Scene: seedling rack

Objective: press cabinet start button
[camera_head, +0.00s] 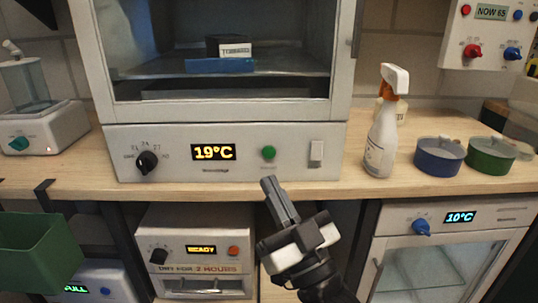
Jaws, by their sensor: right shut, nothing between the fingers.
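The cabinet (120,110) stands on the wooden bench, with a front panel along its base. The panel has a black dial (147,161), a display (213,152) reading 19°C, a round green button (268,153) and a pale rocker switch (316,152). My right gripper (268,183) is shut and empty, pointing up from below. In the picture its fingertips are a little below the green button and appear apart from it. The button is fully visible. My left gripper is not in view.
A spray bottle (381,130), a blue dish (439,157) and a green dish (490,156) stand to the right on the bench (400,187). Below are a READY unit (196,225) and a 10°C cooler (480,217). A green bin (38,250) is at lower left.

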